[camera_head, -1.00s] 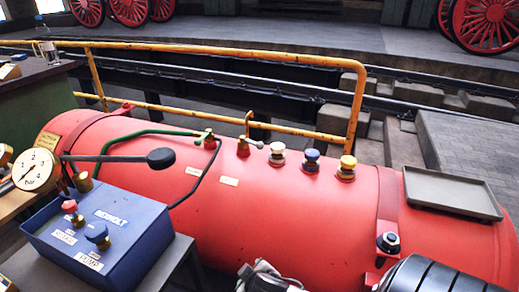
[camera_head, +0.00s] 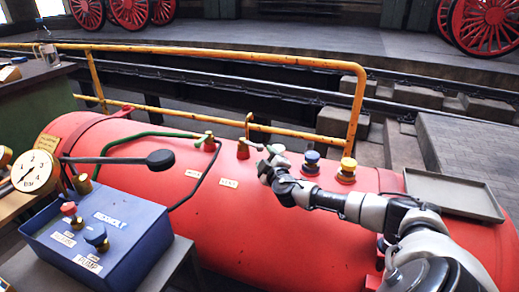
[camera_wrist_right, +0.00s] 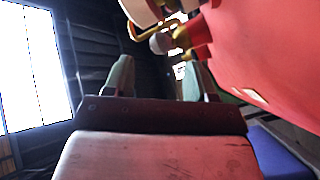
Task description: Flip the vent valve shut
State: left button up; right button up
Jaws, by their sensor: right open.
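The vent valve (camera_head: 243,149) has a red and brass body on top of the red boiler (camera_head: 232,215), near a small label (camera_head: 228,183). Its thin brass lever (camera_head: 248,122) stands upright. My right gripper (camera_head: 266,163) is open, just right of the vent valve and low over the boiler, apparently apart from it. In the right wrist view its two fingers (camera_wrist_right: 158,78) are spread with nothing between them. A brass and red valve with a grey-tipped lever (camera_wrist_right: 160,42) shows just beyond the fingers there. My left gripper is not in view.
A blue-topped valve (camera_head: 311,162) and a yellow-topped valve (camera_head: 347,171) stand behind my right arm. A yellow rail (camera_head: 220,57) runs behind the boiler. A blue control box (camera_head: 100,235) and black-knobbed lever (camera_head: 160,160) are left. A grey tray (camera_head: 453,195) is right.

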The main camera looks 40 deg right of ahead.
aim_at(261, 150)
jog(key=b+x, duration=0.1)
jog(key=x, duration=0.4)
jog(key=shift+w+d+f, duration=0.1)
jog(key=shift+w, duration=0.15)
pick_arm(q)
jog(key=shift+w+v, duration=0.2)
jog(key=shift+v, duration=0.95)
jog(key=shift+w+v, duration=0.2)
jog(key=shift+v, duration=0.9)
pick_arm(e)
jog(key=shift+w+d, duration=0.25)
jog(key=shift+w, duration=0.4)
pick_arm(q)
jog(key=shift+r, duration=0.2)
pick_arm(e)
grip_shut()
